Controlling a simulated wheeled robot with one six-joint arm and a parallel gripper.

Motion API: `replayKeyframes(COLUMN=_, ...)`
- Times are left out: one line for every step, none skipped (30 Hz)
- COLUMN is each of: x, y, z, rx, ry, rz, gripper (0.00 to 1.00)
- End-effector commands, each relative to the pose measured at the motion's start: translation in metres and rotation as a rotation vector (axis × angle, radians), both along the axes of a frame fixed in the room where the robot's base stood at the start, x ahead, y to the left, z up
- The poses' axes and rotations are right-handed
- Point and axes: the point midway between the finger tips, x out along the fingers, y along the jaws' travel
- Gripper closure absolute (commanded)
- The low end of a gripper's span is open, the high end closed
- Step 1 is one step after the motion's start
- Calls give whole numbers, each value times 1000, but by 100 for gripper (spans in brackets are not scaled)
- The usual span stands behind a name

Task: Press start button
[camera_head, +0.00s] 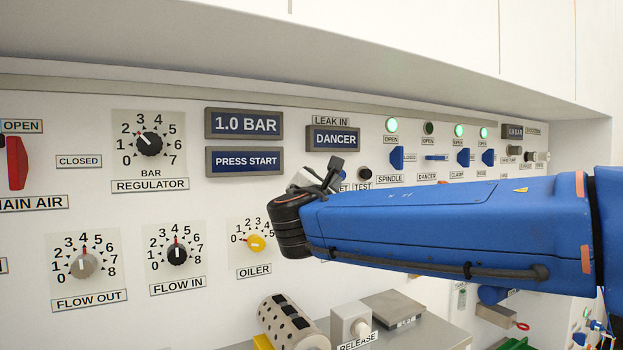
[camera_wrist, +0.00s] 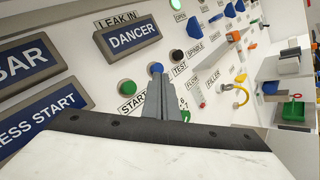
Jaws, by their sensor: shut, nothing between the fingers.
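In the wrist view, a green round start button (camera_wrist: 127,87) sits on the white panel with the START label (camera_wrist: 133,105) below it. My gripper (camera_wrist: 163,79) is shut and empty. Its tips lie to the right of the green button in that view, just below the blue button (camera_wrist: 157,68); whether they touch the panel I cannot tell. In the head view, my gripper (camera_head: 335,163) reaches up toward the panel, and my arm and wrist hide the start button. The display (camera_head: 245,162) reads PRESS START.
A black TEST button (camera_wrist: 177,56) is beside the blue one; it also shows in the head view (camera_head: 364,173). The DANCER display (camera_head: 333,139) is above. A yellow oiler knob (camera_head: 256,243) is below. A grey shelf (camera_head: 440,331) stands under the panel.

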Motion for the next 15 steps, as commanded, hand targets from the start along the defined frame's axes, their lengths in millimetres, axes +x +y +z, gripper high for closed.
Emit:
replayKeyframes(x=2, y=1, z=-1, rx=-1, ry=0, rz=0, gripper=100)
replayKeyframes(x=4, y=3, z=-1, rx=-1, ry=2, rz=0, gripper=100)
replayKeyframes(x=6, y=4, z=-1, rx=-1, ry=2, rz=0, gripper=100)
replayKeyframes(x=8, y=6, z=-1, rx=-1, ry=2, rz=0, gripper=100)
replayKeyframes(x=11, y=7, z=-1, rx=-1, ry=2, rz=0, gripper=100)
replayKeyframes(x=14, y=10, z=0, rx=0, ry=1, rz=-1, gripper=100)
replayKeyframes(x=17, y=11, z=-1, rx=-1, ry=1, rz=-1, gripper=100)
replayKeyframes(x=20, y=14, z=-1, rx=-1, ry=2, rz=0, gripper=100)
replayKeyframes(x=25, y=16, z=-1, rx=-1, ry=1, rz=-2, gripper=100)
replayKeyframes(x=27, y=18, z=-1, rx=-1, ry=1, rz=-2, gripper=100)
replayKeyframes(x=30, y=20, z=-1, rx=0, ry=1, rz=-2, gripper=100)
replayKeyframes(x=35, y=23, z=-1, rx=-1, ry=1, rz=-2, gripper=100)
replayKeyframes(x=38, y=25, z=-1, rx=-1, ry=1, rz=-2, gripper=100)
replayKeyframes(x=41, y=27, z=-1, rx=-1, ry=1, rz=-2, gripper=100)
replayKeyframes(x=44, y=29, z=0, rx=0, ry=1, rz=-2, gripper=100)
